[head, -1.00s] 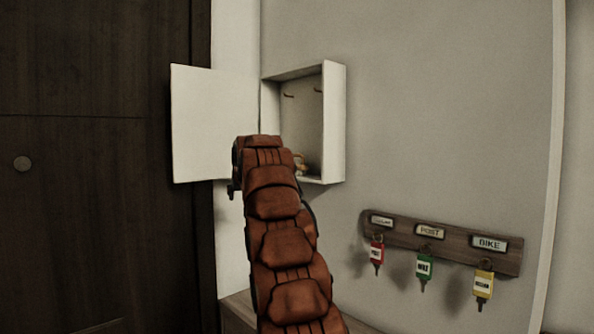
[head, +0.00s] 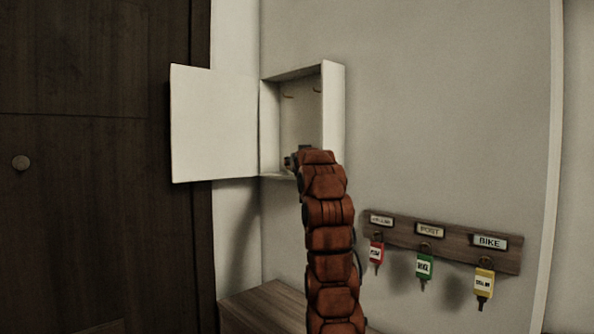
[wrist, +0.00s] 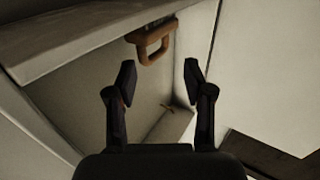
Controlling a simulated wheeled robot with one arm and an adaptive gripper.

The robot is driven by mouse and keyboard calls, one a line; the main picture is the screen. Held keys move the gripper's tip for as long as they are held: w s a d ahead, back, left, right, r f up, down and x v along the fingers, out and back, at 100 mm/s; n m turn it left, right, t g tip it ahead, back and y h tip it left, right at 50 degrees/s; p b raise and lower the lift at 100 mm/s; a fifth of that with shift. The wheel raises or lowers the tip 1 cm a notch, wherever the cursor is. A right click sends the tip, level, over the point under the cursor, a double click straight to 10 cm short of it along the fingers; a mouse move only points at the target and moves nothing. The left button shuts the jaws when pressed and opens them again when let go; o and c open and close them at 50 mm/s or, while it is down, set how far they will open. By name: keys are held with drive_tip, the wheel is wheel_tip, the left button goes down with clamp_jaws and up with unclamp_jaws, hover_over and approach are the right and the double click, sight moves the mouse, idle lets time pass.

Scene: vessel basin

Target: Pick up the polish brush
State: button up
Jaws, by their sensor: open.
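A brown object with a loop-like handle (wrist: 152,42) shows at the top of the wrist view, against a pale panel of the open white wall cabinet (head: 333,120). It may be the polish brush, but I see no bristles. My gripper (wrist: 158,80) is open and empty. Its two dark fingertips are apart, with the brown object beyond them and slightly left of their middle. In the head view my gripper (head: 292,160) is at the lower part of the cabinet opening, mostly hidden by my arm. The brown object cannot be made out there.
The white cabinet door (head: 213,125) stands open to the left. Small hooks (head: 316,90) are on the cabinet's inside. A wooden key rack (head: 455,243) with red, green and yellow tagged keys hangs at right. A wooden surface (head: 262,303) lies below, and a dark door (head: 100,160) is at left.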

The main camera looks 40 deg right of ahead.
drive_tip(key=shift+w+d+r, duration=0.15)
drive_tip(key=shift+w+d, duration=0.05)
drive_tip(key=shift+d, duration=0.2)
drive_tip(key=shift+w+d+p, duration=0.35)
drive_tip(key=shift+w+p, duration=0.1)
drive_tip(key=shift+w, duration=0.05)
drive_tip(key=shift+p+x, duration=1.5)
drive_tip(key=shift+x, duration=0.85)
drive_tip(key=shift+w+d+f, duration=0.25)
drive_tip(key=shift+w+d, duration=0.1)
drive_tip(key=shift+w, duration=0.05)
clamp_jaws()
